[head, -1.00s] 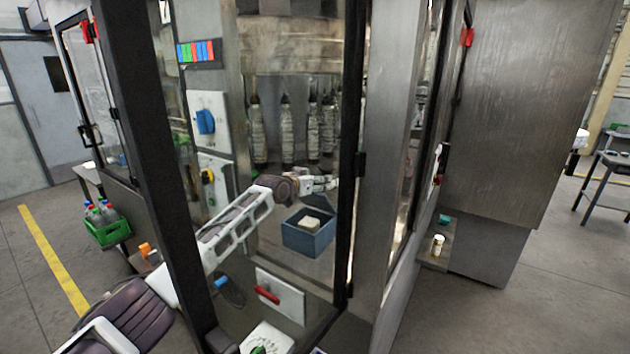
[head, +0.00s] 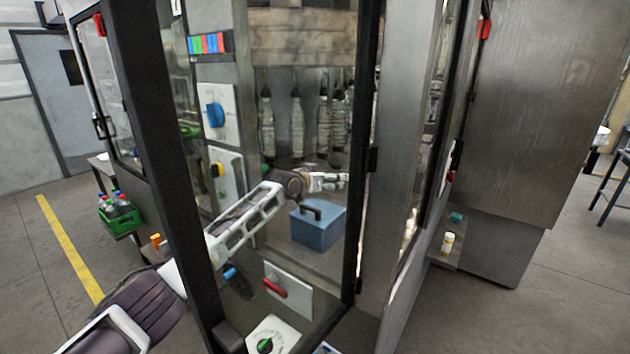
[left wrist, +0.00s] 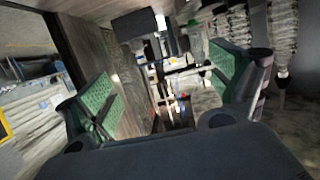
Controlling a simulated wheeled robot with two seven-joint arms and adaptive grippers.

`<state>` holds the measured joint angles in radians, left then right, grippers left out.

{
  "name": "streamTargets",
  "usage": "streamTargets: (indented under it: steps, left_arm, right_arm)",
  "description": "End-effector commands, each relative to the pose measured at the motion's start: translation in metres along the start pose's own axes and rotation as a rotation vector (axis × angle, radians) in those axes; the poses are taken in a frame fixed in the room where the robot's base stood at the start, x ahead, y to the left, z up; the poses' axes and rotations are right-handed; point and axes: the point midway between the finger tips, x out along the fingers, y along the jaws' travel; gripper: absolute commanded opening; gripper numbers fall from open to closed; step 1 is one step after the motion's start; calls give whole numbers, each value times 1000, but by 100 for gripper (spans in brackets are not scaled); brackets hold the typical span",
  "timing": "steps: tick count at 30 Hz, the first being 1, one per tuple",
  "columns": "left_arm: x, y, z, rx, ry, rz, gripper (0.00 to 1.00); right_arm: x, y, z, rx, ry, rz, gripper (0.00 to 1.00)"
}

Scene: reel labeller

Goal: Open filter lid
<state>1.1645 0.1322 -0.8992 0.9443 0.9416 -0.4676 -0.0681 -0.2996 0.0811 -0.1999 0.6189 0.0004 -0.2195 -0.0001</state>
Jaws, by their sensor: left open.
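A blue box (head: 318,228) with a dark handle on its closed top stands inside the glazed machine in the head view; I take its top to be the filter lid. My left arm reaches into the machine. My left gripper (head: 335,181) is above the box's far right side, apart from the handle. In the left wrist view my left gripper (left wrist: 160,88) shows two green-padded fingers spread apart with nothing held between them. The box cannot be made out in that view. My right gripper is not in view.
A dark door post (head: 165,150) and a metal frame (head: 395,150) stand on either side of the opening. Bottles (head: 297,125) hang behind the gripper. A panel with a red handle (head: 275,288) is below. A green crate of bottles (head: 120,217) stands at left.

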Motion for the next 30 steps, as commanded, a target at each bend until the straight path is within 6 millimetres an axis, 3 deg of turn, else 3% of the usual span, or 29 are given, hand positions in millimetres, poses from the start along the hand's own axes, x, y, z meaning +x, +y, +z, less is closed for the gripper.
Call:
streamTargets:
  steps: [30]
  left_arm:
    - [-56, 0, 1, 0, 0, 1, 93]
  right_arm:
    - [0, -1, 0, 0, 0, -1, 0]
